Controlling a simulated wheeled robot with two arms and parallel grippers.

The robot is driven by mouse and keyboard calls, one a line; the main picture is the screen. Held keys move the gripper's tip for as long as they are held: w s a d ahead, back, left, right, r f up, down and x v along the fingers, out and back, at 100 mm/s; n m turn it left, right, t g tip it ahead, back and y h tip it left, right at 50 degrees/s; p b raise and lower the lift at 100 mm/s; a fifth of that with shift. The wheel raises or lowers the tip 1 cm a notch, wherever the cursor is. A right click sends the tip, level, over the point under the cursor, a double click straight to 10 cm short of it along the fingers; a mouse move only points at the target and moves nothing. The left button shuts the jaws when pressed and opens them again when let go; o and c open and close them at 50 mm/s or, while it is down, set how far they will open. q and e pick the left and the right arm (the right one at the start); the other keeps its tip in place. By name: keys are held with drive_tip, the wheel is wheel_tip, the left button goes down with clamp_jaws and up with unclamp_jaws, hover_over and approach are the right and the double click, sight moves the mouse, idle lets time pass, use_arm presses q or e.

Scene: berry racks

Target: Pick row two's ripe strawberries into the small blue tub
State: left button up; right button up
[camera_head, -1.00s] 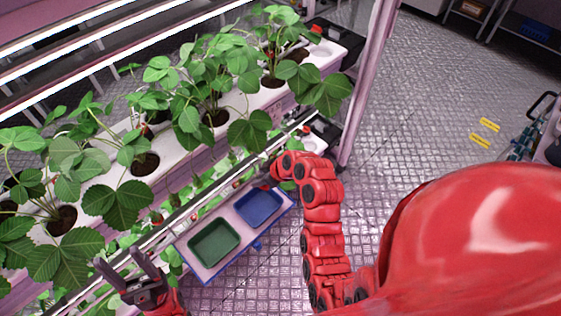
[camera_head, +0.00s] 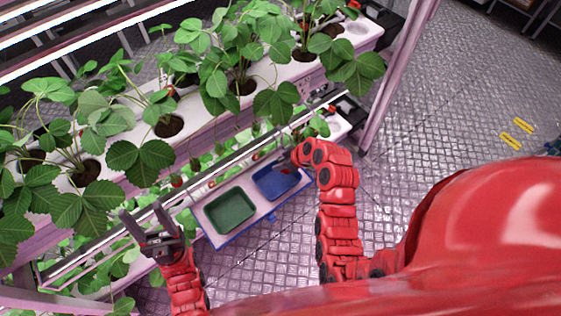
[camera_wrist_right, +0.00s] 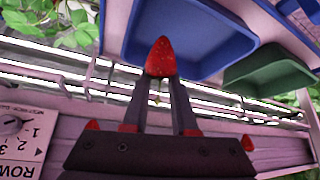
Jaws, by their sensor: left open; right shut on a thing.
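The small blue tub (camera_head: 268,194) sits beside a green tub (camera_head: 230,226) on a tray below the plant racks. My right gripper (camera_head: 284,168) is at the blue tub's far edge in the head view. In the right wrist view it is shut on a red strawberry (camera_wrist_right: 161,57), which shows in front of the blue tub (camera_wrist_right: 225,42). I cannot tell its exact height over the tub. My left gripper (camera_head: 147,222) is open and empty, left of the green tub. A red strawberry (camera_head: 176,181) hangs by the lower rail. Leaves hide other fruit.
A white planter trough (camera_head: 205,118) with leafy strawberry plants runs diagonally behind the tubs. A metal rail (camera_head: 215,163) runs between trough and tubs. A row sign (camera_wrist_right: 22,145) shows in the right wrist view. The metal floor at the right is open.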

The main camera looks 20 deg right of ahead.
drive_tip(key=o, duration=1.5)
drive_tip(key=shift+r, duration=0.1)
drive_tip(key=shift+r+p, duration=0.5)
drive_tip(key=shift+r, duration=2.95)
